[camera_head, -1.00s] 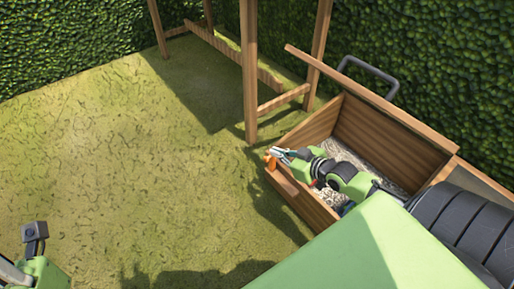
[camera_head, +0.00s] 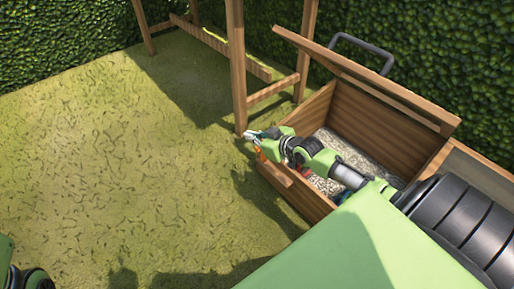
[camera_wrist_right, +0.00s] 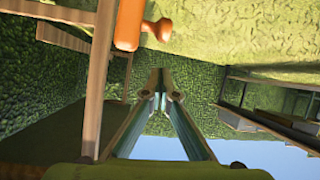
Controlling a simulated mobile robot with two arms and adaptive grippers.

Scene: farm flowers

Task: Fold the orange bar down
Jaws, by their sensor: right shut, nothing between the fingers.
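The orange bar (camera_wrist_right: 130,24) shows large at the top of the right wrist view, with a round orange knob beside it. In the head view only a small orange part (camera_head: 258,152) shows at the box's near left corner, partly hidden by my right gripper. My right gripper (camera_head: 248,134) is just above that corner. In the wrist view its fingertips (camera_wrist_right: 159,78) meet with nothing between them, and the bar is apart from them. My left gripper is out of view; only a piece of my left arm shows at the lower left.
The wooden box (camera_head: 314,205) stands open, with its lid (camera_head: 365,80) raised at the back and pale material inside. My right arm reaches across it. A wooden frame (camera_head: 237,65) stands behind its left corner. Grass (camera_head: 110,170) to the left is clear; a hedge borders the back.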

